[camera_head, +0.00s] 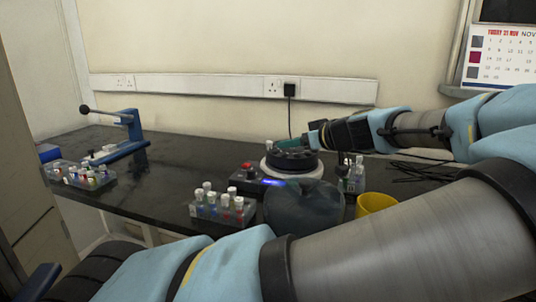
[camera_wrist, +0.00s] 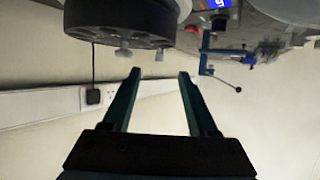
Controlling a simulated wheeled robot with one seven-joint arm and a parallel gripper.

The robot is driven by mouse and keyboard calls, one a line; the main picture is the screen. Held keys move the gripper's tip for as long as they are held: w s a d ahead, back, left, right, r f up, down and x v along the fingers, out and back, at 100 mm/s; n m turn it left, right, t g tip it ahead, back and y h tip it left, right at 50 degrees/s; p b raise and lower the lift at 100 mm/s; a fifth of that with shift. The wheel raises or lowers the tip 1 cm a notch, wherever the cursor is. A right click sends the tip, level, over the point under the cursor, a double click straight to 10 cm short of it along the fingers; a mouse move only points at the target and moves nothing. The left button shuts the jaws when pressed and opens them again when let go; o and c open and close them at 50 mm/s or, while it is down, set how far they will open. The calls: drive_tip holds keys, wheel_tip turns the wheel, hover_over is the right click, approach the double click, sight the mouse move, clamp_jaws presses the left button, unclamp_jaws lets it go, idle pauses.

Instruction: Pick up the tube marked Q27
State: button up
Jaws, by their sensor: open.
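No Q27 marking is readable in either view. My gripper (camera_head: 283,144) is above the black round rotor (camera_head: 292,160) on a white base, its teal fingers spread. In the wrist view, which is upside down, the open gripper (camera_wrist: 160,76) has nothing between its fingers. The rotor (camera_wrist: 118,22) is just beyond the fingertips there, with a pale tube cap (camera_wrist: 124,53) and another small cap (camera_wrist: 159,55) sticking out of it. Several white-capped tubes stand in the front rack (camera_head: 206,220), and several colour-capped tubes stand in the left rack (camera_head: 106,187).
A dark translucent dome (camera_head: 305,207) sits in front of the rotor, beside a yellow cup (camera_head: 375,202). Small bottles (camera_head: 356,178) and black cables (camera_head: 415,170) are to the right. A blue lever press (camera_head: 131,134) stands at the back left. The bench between is clear.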

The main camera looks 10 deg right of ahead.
sight(271, 144)
drive_tip(key=p+x, duration=0.1)
drive_tip(key=x, duration=0.8)
drive_tip(key=shift+r, duration=0.15)
drive_tip(key=shift+a, duration=0.1)
clamp_jaws()
